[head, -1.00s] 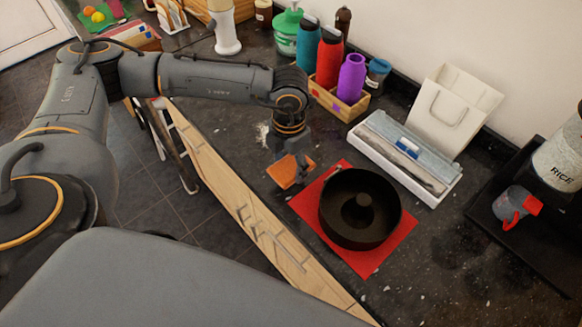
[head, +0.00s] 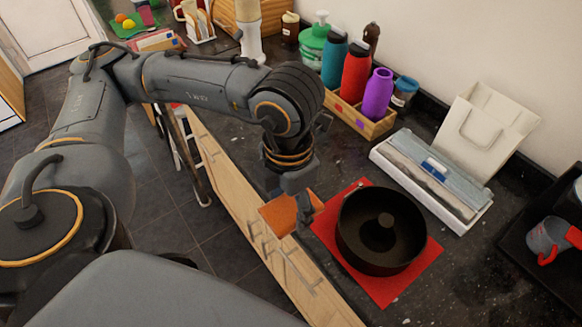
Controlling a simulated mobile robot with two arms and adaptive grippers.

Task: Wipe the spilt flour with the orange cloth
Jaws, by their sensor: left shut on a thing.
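My left gripper (head: 303,205) is shut on the orange cloth (head: 280,214). The cloth appears by the counter's front edge, just left of the red mat (head: 387,293). I cannot tell whether it touches the counter. No clear flour patch shows now; my left arm covers the part of the counter where a white patch showed before. My right gripper is not in view.
A dark ring-shaped pan (head: 352,240) stands on the red mat. Behind are a wooden crate (head: 372,128) with bottles, a white box with a blue-marked lid (head: 435,168) and a white bag (head: 490,125).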

